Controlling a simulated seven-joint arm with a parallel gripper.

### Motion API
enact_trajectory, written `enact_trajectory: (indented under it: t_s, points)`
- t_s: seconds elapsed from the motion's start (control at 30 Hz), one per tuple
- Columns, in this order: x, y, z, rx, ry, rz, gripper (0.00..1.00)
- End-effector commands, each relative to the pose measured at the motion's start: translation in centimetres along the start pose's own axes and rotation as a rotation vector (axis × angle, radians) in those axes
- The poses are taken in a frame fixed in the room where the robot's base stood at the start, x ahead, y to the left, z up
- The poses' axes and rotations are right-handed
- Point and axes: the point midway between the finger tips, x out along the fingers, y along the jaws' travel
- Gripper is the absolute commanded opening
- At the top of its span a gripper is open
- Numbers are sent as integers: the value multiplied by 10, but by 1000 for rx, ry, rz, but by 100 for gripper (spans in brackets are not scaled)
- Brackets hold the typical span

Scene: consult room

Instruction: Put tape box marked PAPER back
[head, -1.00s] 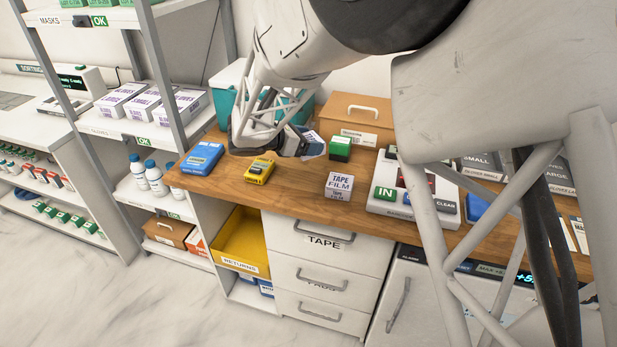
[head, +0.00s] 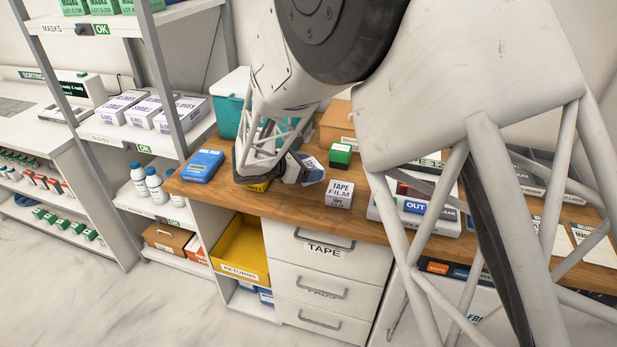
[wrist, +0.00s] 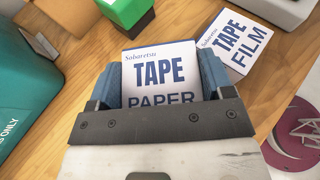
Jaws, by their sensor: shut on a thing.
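The tape box marked PAPER (wrist: 160,75) is white with dark blue print and sits between the blue fingers of my gripper (wrist: 160,88) in the wrist view. In the head view the gripper (head: 305,170) is over the wooden counter (head: 378,226), and part of the white box (head: 311,163) shows at its fingers. My gripper is shut on this box. The drawer labelled TAPE (head: 309,254) is closed, below the counter. The box marked TAPE FILM (head: 339,194) stands on the counter just right of my gripper; it also shows in the wrist view (wrist: 238,42).
A green-topped box (head: 340,154) stands behind my gripper. The yellow RETURNS bin (head: 243,249) is below the counter.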

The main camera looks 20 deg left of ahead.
Motion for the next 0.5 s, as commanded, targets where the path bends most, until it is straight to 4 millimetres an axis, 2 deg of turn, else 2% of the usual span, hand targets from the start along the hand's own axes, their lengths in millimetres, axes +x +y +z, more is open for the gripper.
enact_trajectory:
  t_s: [0.3,0.5]
  points:
    - [12,0,-29,-3,1,-1,50]
    - [14,0,-33,0,1,0,50]
